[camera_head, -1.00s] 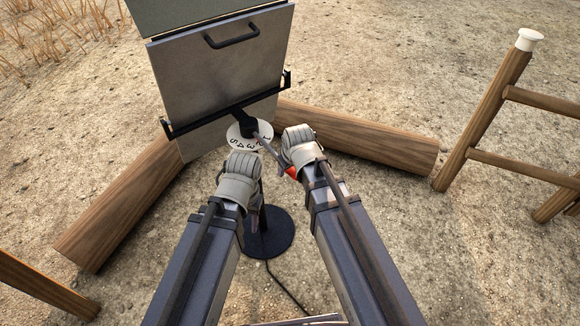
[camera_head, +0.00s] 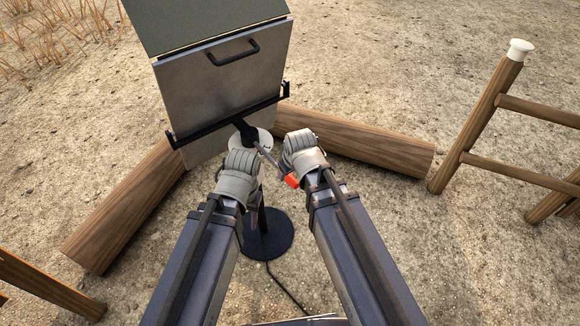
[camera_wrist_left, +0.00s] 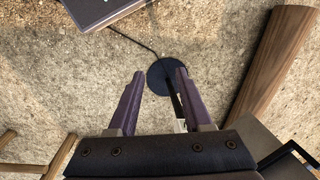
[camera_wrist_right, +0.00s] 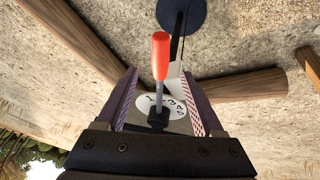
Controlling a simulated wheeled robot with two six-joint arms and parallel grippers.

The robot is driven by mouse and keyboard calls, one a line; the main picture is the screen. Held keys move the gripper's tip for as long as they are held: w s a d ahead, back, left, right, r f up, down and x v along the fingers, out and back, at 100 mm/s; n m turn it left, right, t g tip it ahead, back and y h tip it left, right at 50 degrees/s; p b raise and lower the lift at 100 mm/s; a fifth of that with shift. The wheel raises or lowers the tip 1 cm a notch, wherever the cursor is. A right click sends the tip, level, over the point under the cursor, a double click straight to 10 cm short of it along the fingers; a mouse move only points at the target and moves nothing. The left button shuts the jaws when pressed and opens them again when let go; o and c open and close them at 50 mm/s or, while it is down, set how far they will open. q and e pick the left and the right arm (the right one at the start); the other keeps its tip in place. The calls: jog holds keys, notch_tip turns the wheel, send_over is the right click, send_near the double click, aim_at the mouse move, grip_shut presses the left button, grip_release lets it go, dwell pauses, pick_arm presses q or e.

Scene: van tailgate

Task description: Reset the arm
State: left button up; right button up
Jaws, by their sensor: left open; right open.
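My left gripper (camera_wrist_left: 160,88) is open and empty above the ground. A round dark base with a thin stand shows beyond its fingers. In the head view its wrist partly covers a white numbered dial (camera_head: 264,138). My right gripper (camera_wrist_right: 160,92) is open. In the right wrist view a lever with an orange-red handle (camera_wrist_right: 161,55) shows between its fingers, over the dial. The handle (camera_head: 291,181) also shows beside the right wrist in the head view. Whether a finger touches the lever I cannot tell.
A metal box with a handled front panel (camera_head: 220,85) stands behind the dial. The dark base (camera_head: 267,240) stands on the ground with a cable. Logs (camera_head: 370,148) lie at both sides. A wooden frame (camera_head: 480,115) stands at right. Open ground lies between.

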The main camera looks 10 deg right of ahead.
jog(key=shift+s+r, duration=0.25)
jog(key=shift+r, duration=0.2)
jog(key=s+a+r+g+h+p, duration=0.1)
jog(key=s+r+g+p, duration=0.1)
jog(key=s, duration=0.4)
jog(key=s+a+r+m+g+p, duration=0.1)
jog(key=s+g+p, duration=0.2)
jog(key=s, duration=0.4)
jog(key=shift+s+a+r+m+h+p, duration=0.25)
jog(key=shift+r+m+h+p, duration=0.05)
jog(key=shift+r+h+p, duration=0.1)
dwell(0.5)
